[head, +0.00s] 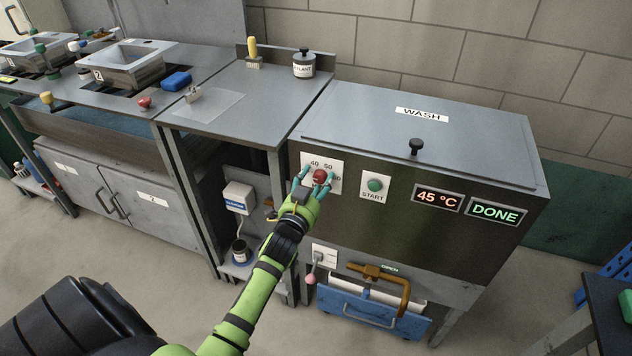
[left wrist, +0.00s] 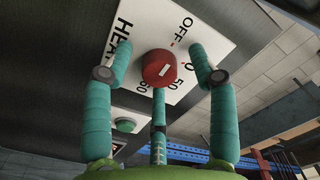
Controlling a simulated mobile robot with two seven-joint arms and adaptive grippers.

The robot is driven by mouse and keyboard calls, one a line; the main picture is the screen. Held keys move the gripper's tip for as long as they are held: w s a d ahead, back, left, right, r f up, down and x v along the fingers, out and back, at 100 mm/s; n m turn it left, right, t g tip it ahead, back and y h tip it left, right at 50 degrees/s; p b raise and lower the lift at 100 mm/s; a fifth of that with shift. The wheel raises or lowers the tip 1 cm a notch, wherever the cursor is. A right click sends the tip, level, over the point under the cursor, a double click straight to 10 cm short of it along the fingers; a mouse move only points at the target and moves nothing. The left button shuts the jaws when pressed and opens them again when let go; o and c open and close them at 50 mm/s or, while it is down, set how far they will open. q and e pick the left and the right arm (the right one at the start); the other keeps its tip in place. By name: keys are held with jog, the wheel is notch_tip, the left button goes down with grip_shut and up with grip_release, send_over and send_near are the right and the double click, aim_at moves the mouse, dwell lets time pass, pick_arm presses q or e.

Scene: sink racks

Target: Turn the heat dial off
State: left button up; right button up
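The heat dial (head: 319,175) is a red knob on a white scale plate at the upper left of the wash machine's front. The plate shows 40 and 50 in the head view. My right gripper is not in view.
The wash machine (head: 340,115) has a green START button (head: 375,185), a 45 °C display (head: 437,198) and a DONE display (head: 495,212). Below are a small lever (head: 313,269), a brass-coloured pipe (head: 380,273) and a blue drawer (head: 365,310). Counters with sinks stand left.

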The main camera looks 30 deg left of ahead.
pick_arm(q)
jog(key=shift+s+d, duration=0.15)
jog(key=shift+s, duration=0.15)
jog(key=v, duration=1.1)
jog(key=shift+s, duration=0.2)
jog(key=s+d+f+g+h+p, duration=0.1)
jog(key=s+d+f+g, duration=0.2)
jog(key=f, duration=0.6)
jog(key=s+d+f+g+h+p, duration=0.2)
jog(key=s+d+f, duration=0.1)
jog(key=f, duration=0.7)
jog(key=s+d+f+g+h+p, duration=0.1)
jog(key=s+d+f+g, duration=0.2)
jog(key=f, duration=0.6)
jog(key=s+f+g+p, duration=0.1)
jog(key=s+f, duration=0.3)
jog(key=s, duration=0.5)
jog(key=s+d+f+n+g+p, duration=0.1)
jog(key=s+f+g, duration=0.3)
jog(key=s, duration=0.6)
jog(key=s+f+g+p, duration=0.1)
jog(key=s+f+g, duration=0.2)
jog(key=s, duration=0.6)
notch_tip(320, 180, down, 2)
jog(key=shift+s+d+f, duration=0.15)
jog(key=shift+s+f, duration=0.05)
jog(key=shift+s, duration=0.15)
